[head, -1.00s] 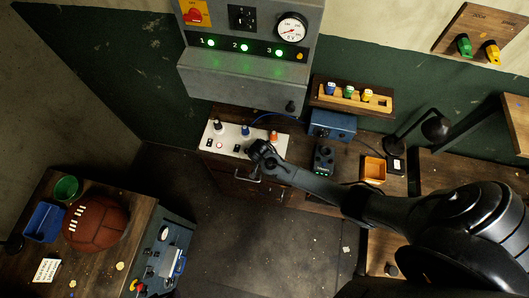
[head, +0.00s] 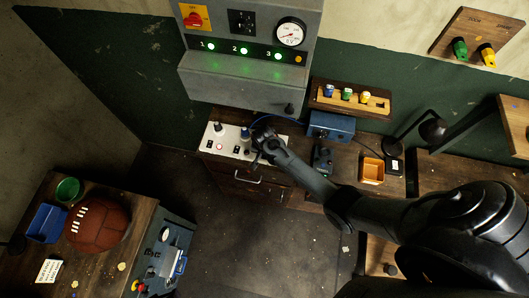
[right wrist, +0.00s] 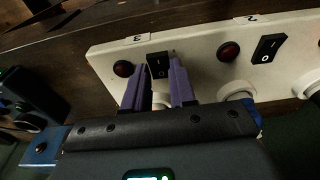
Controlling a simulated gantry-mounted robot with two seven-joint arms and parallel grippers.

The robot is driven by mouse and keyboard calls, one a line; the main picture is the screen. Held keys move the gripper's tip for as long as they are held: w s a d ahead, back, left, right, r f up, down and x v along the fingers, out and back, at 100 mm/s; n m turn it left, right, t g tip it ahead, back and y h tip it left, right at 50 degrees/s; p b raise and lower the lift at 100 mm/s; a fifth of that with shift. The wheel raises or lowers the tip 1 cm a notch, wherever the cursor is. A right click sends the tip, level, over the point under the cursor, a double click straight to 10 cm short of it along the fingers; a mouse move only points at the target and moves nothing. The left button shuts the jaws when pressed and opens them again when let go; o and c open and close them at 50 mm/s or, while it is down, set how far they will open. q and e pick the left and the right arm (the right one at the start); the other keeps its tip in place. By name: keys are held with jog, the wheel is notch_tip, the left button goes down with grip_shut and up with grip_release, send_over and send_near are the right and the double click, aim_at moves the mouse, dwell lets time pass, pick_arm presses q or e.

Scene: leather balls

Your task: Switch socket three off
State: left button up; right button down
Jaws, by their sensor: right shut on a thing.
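The white socket strip (head: 213,145) stands on the workbench below the grey panel. In the right wrist view, the strip (right wrist: 100,60) shows upside down, with the label 3 (right wrist: 138,39) above a black rocker switch (right wrist: 158,59) and a dark red lamp (right wrist: 123,68). My right gripper (right wrist: 156,72) has its purple fingers on both sides of socket three's switch and is shut on it. In the head view, my right gripper (head: 258,156) covers this end of the strip. The plug of socket three is hidden. My left gripper is not in view.
Socket two's switch (right wrist: 268,48) and lamp (right wrist: 230,52) lie close beside my fingers. Green lamp 3 (head: 278,56) on the panel is lit. A blue box (head: 332,125) stands right of the strip.

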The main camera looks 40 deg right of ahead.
aim_at(264, 158)
jog(key=c, duration=1.2)
grip_release()
jog(key=shift+r, duration=0.1)
notch_tip(264, 158, up, 11)
jog(key=a, duration=0.1)
jog(key=shift+s+f, duration=0.2)
jog(key=shift+s, duration=0.2)
